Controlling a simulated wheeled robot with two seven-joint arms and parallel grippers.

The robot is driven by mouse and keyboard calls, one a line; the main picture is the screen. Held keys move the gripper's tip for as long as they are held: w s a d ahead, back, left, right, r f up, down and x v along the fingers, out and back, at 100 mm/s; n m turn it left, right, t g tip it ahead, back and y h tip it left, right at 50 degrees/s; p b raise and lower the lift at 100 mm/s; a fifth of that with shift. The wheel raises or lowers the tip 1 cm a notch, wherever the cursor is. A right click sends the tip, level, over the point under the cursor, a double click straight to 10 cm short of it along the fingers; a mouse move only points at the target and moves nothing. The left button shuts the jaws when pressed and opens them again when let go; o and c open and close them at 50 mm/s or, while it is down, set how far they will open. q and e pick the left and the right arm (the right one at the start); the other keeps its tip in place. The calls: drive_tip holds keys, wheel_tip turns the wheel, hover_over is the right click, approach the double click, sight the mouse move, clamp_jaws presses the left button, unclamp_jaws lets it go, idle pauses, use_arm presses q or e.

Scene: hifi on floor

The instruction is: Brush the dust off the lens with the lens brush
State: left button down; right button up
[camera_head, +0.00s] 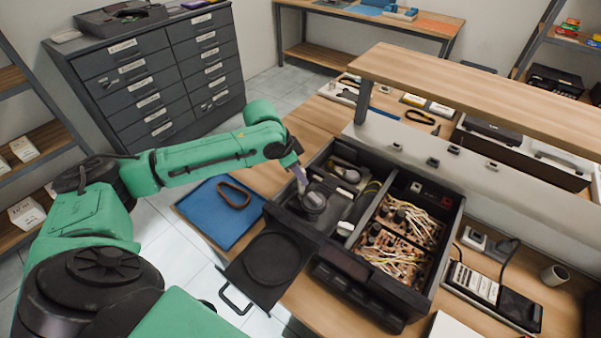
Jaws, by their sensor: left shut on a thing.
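My left gripper (298,176) reaches in from the left, over the opened hifi (345,268) on the table. It is shut on a small, slim thing, apparently the lens brush, pointing down into the left part of the casing. The brush's shape is too small to make out clearly. Just below its tip is a dark round part (314,201) of the disc mechanism. The lens is too small to pick out, and I cannot tell whether the brush touches it. A black disc tray (272,260) sticks out at the front. My right gripper is not in view.
The hifi's right half holds circuit boards with wires (398,240). A blue mat (218,213) with a dark loop (234,195) lies left of it. A raised wooden shelf (470,95) stands behind. A meter (490,292) and a cup (554,275) are at right.

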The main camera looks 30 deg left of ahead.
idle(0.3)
use_arm(q)
drive_tip(key=shift+w+p, duration=0.3)
drive_tip(key=shift+p, duration=0.15)
drive_tip(key=shift+w+f, duration=0.1)
drive_tip(key=shift+f, duration=0.1)
drive_tip(key=shift+f, duration=0.2)
idle(0.7)
drive_tip(key=shift+s+a+p, duration=0.1)
drive_tip(key=shift+s+p, duration=0.7)
drive_tip(key=shift+s, duration=0.15)
drive_tip(key=shift+r, duration=0.1)
drive_tip(key=shift+r+p, duration=0.1)
drive_tip(key=shift+p, duration=0.35)
